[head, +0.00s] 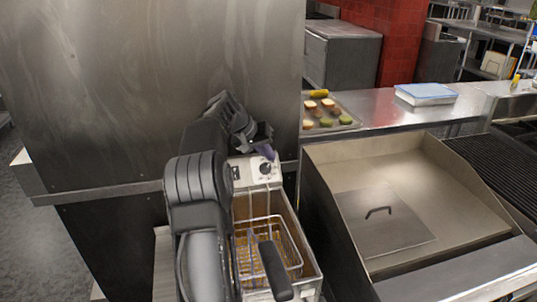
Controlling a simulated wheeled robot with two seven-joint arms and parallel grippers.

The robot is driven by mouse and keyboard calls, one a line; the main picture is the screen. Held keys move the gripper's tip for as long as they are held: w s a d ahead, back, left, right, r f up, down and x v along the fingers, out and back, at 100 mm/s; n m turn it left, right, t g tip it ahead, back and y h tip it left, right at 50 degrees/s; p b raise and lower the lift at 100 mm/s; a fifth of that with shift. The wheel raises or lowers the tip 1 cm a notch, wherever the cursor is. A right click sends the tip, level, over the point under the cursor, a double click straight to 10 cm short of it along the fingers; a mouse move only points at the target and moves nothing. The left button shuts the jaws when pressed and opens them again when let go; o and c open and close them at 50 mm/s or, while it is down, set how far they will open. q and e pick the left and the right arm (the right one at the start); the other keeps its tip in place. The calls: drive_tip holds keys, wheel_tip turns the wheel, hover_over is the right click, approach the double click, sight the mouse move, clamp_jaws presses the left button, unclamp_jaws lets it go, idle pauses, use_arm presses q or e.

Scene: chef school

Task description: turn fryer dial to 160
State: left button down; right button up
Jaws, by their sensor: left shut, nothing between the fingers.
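The fryer (311,269) stands in the lower middle of the head view, with a wire basket (270,233) in its oil and a black basket handle (273,268) toward me. Its control panel at the back carries a round dark dial (266,168). The dial's markings are too small to read. My left gripper (266,150) is shut and empty just above the dial. I cannot tell whether its tips touch the dial. My left arm hides the fryer's left side and part of the panel. My right gripper is out of view.
A steel griddle (450,205) with a handled plate (382,228) stands to the right. Behind it, a counter (385,112) bears a tray of food (345,121) and a blue-lidded container (426,93). A large steel cabinet wall (110,80) rises behind and left of my arm.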

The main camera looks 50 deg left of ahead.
use_arm(q)
drive_tip(key=shift+r, duration=0.1)
idle(0.3)
drive_tip(key=shift+r+p, duration=0.7)
drive_tip(key=shift+r, duration=0.05)
drive_tip(key=shift+s, duration=0.1)
drive_tip(key=shift+s+r, duration=0.2)
drive_tip(key=shift+r, duration=0.1)
drive_tip(key=b+v, duration=0.1)
drive_tip(key=v, duration=0.6)
drive_tip(key=shift+b, duration=0.3)
